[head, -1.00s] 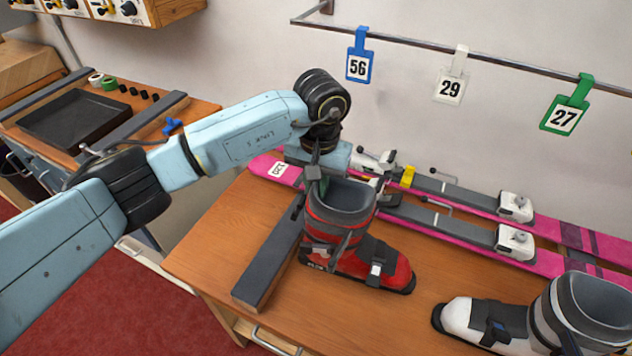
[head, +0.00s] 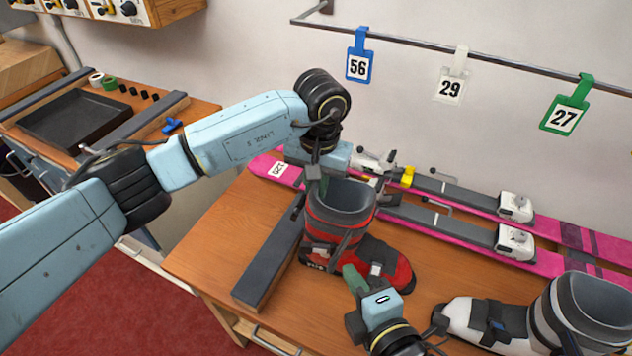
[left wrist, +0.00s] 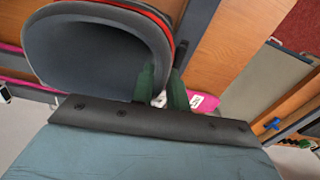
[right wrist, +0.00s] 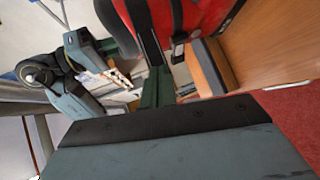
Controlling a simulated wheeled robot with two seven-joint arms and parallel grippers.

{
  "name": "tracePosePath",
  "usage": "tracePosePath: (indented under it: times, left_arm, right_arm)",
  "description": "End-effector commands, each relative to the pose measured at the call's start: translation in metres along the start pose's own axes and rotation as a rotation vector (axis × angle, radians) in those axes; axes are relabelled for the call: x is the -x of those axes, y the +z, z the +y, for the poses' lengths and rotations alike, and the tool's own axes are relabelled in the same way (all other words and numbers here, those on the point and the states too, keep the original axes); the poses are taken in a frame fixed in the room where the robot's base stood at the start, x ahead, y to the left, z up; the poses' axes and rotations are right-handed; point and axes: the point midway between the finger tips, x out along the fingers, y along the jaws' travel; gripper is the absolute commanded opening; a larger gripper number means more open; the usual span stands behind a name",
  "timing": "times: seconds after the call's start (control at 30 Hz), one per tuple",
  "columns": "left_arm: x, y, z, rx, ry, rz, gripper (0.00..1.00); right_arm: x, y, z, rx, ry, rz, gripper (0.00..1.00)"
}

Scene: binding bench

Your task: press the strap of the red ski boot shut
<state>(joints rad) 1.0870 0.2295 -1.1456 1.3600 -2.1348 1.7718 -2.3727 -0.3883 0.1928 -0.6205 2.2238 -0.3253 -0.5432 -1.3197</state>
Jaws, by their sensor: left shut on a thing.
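The red ski boot (head: 322,222) stands upright on the bench, toe to the right, with a dark strap (head: 341,250) slanting off the front of its cuff. A lower dark strap with a pale buckle (head: 376,269) crosses its foot. My left gripper (head: 321,186) is shut on the boot's cuff at the rim; its green fingers (left wrist: 160,92) straddle the cuff edge in the left wrist view.
A grey-topped rail (head: 268,262) lies left of the boot. A white boot (head: 470,315) stands at the right. Pink skis (head: 555,262) with bindings lie behind. Number tags hang on a rod (head: 450,57) above. A black tray (head: 68,118) is on the left bench.

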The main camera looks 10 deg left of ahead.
Motion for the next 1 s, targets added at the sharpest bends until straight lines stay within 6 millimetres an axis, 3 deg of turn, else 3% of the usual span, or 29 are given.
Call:
tracePosePath:
  times: [0.3, 1.0]
  left_arm:
    - [0.001, -0.001, 0.001, -0.001, 0.005, 0.003, 0.0]
    - [0.001, 0.0, 0.001, -0.002, 0.005, 0.002, 0.0]
  right_arm:
    - [-0.028, 0.0, 0.0, 0.0, 0.0, 0.001, 0.0]
    - [-0.03, 0.0, 0.0, -0.001, 0.0, 0.001, 0.0]
